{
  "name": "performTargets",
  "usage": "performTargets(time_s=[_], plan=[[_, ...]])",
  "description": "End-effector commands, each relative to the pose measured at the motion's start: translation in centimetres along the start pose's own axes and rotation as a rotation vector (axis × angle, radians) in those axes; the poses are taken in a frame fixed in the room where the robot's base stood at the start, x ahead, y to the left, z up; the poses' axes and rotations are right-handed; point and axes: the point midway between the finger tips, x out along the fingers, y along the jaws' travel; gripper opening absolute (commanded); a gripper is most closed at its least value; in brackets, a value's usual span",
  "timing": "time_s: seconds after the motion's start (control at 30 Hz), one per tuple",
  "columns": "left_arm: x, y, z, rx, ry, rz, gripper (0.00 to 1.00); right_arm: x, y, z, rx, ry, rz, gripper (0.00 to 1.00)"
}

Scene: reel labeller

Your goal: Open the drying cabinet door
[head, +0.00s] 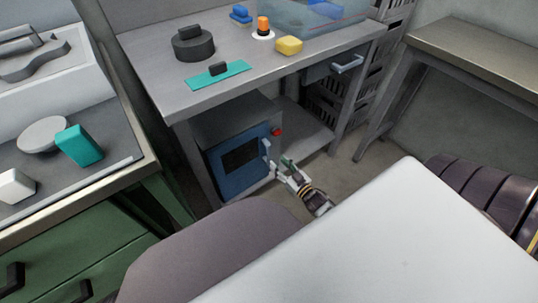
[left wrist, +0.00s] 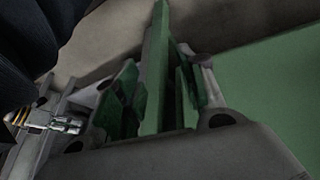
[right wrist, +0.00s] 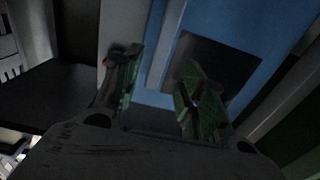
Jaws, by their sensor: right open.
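The drying cabinet (head: 205,130) is a grey box under the workbench. Its blue door (head: 226,180) looks shut and has a dark window and a pale upright handle (head: 266,147) at its right edge. My right gripper (head: 284,162) is open and empty, just in front of the handle side. In the right wrist view, its green-padded fingers (right wrist: 160,88) stand apart before the blue door (right wrist: 225,25), with a pale upright strip between them; I cannot tell whether they touch it. My left gripper (left wrist: 157,88) appears open, near green furniture; it is not visible in the head view.
A red button (head: 277,132) is on the cabinet front beside the handle. The workbench (head: 150,50) above carries a black reel, a teal mat, a yellow block and a clear blue bin. A green drawer bench (head: 75,250) stands at left.

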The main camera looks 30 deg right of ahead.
Motion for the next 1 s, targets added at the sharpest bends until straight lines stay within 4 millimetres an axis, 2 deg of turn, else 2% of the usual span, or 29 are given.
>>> performTargets(time_s=[0.3, 0.6, 1.0], plan=[[2.2, 0.1, 0.5, -0.017, 0.047, 0.021, 0.40, 3.5, 0.0, 0.1, -0.003, 0.002, 0.000, 0.41], [4.2, 0.2, 1.9, -0.038, 0.073, 0.038, 0.40, 6.3, 0.0, 0.1, -0.001, 0.001, -0.001, 0.41], [5.0, 0.1, 1.9, -0.045, 0.101, 0.044, 0.40, 7.7, 0.0, 0.0, -0.002, 0.000, 0.000, 0.41]])
